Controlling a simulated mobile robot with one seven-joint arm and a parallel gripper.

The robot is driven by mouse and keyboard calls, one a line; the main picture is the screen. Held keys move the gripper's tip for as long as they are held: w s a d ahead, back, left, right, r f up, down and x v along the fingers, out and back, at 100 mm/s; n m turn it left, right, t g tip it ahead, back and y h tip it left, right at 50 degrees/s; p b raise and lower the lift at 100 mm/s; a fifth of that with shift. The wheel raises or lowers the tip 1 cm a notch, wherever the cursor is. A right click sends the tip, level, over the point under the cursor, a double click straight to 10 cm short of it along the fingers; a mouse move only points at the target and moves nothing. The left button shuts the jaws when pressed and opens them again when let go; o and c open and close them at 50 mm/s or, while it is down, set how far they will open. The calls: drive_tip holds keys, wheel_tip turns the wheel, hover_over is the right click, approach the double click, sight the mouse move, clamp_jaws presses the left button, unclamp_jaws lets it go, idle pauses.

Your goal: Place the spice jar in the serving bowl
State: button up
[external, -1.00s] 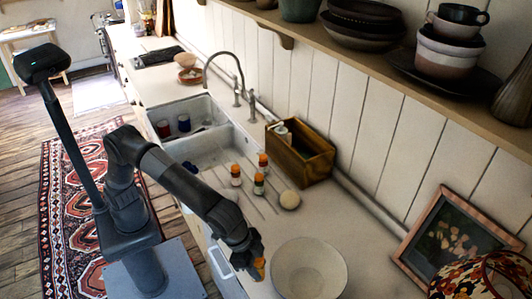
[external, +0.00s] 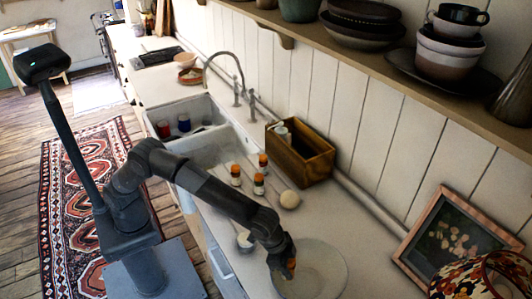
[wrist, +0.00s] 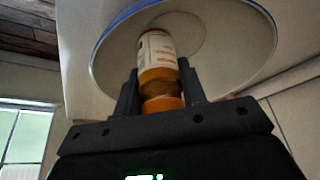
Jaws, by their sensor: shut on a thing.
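My gripper (external: 287,262) is shut on a spice jar (external: 291,264) with an orange top, over the left part of the serving bowl (external: 335,264). In the wrist view, the jar (wrist: 158,52) shows a white label and orange ends between the two fingers of my gripper (wrist: 160,85). The pale, wide bowl (wrist: 240,45) with a blue rim edge lies beyond the jar. My gripper hides part of the bowl in the external view. I cannot tell whether the jar touches the bowl.
Several similar jars (external: 258,185) stand by the sink near a pale round object (external: 289,199). A wooden box (external: 300,152) stands against the wall. A picture frame (external: 452,240) and a patterned vessel (external: 470,278) stand at right.

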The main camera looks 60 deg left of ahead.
drive_tip(key=shift+f, duration=1.25)
drive_tip(key=shift+f, duration=0.15)
drive_tip(key=shift+f, duration=0.45)
drive_tip(key=o, duration=1)
drive_tip(key=shift+o, duration=0.2)
